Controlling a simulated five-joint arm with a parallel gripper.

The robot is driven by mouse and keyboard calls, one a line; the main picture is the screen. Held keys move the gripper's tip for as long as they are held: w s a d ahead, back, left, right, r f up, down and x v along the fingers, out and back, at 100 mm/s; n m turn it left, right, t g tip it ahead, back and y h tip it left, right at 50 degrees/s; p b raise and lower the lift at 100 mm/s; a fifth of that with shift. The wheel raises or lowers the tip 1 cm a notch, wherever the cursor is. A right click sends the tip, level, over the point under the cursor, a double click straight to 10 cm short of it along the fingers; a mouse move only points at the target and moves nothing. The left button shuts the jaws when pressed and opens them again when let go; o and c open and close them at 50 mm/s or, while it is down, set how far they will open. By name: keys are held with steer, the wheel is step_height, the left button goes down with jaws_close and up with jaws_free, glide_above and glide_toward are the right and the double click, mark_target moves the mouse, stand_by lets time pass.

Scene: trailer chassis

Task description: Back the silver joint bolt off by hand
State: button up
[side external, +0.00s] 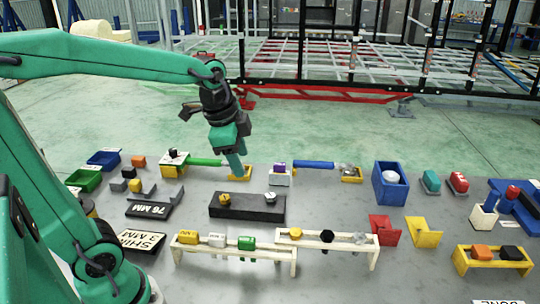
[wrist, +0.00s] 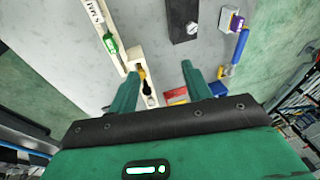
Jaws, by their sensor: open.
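The silver joint bolt (side external: 270,197) stands on the right part of a long black block (side external: 247,212) in the middle of the grey table. A yellow bolt (side external: 225,199) stands on the block's left part. In the wrist view, one end of the black block (wrist: 180,10) shows at the top edge with the silver bolt (wrist: 192,28) on it. My gripper (side external: 238,174) is behind the block in the side view, apart from the bolt. In the wrist view its two green fingers (wrist: 160,69) are spread with nothing held between them, and the bolt lies beyond their tips.
White racks with coloured pieces (side external: 235,250) stand in front of the block. Behind it are a green-handled tool (side external: 205,162) and a blue-handled tool (side external: 314,165). A blue bin (side external: 390,183) stands at right. A 76 MM plate (side external: 150,208) lies at left.

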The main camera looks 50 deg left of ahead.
steer(key=w+a+f+m+g, duration=0.2)
steer(key=w+a+f+m, duration=0.15)
steer(key=w+m, duration=0.3)
steer(key=m+g, duration=0.1)
steer(key=m, duration=0.5)
glide_above(270, 195)
step_height(270, 195, down, 9)
steer(key=shift+w+r, duration=0.1)
steer(key=shift+r, duration=0.1)
steer(key=shift+f, duration=3.9)
steer(key=c, duration=1)
